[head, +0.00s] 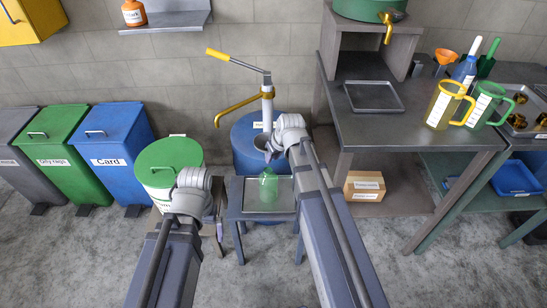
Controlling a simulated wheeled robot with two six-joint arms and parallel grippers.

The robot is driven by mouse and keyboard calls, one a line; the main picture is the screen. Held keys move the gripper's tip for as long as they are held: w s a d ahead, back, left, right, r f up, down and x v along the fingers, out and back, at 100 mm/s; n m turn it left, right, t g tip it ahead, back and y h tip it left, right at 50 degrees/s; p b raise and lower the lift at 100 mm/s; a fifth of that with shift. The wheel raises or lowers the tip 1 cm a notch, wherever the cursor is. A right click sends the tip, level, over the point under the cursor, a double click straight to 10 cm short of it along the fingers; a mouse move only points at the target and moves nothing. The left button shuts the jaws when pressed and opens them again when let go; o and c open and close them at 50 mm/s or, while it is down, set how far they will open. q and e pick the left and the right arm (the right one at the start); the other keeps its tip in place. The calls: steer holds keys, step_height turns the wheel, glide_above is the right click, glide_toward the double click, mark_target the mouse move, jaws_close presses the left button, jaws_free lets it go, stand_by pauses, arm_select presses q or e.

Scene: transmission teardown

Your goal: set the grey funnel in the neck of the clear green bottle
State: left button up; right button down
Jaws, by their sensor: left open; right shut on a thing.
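The clear green bottle (268,187) stands upright on a small tray-topped table (233,212) in the middle of the head view. My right gripper (269,151) is shut on the grey funnel (261,143), which is above the bottle and apart from it, in front of the blue drum. The fingers and wrist partly hide the funnel, and its spout is hard to make out. My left gripper (218,230) is open and empty, low at the left of the small table. My own wrist hides part of it.
A blue drum (246,134) with a yellow-handled pump (267,100) stands behind the bottle. A green-lidded bin (169,158) is at the left. At the right, a workbench (385,128) holds yellow and green jugs (441,106) and an orange funnel (446,56).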

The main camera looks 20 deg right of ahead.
mark_target(271, 177)
steer(key=shift+f+b, duration=1.4)
steer(key=shift+f, duration=0.1)
steer(key=shift+f+b, duration=3)
stand_by(3.2)
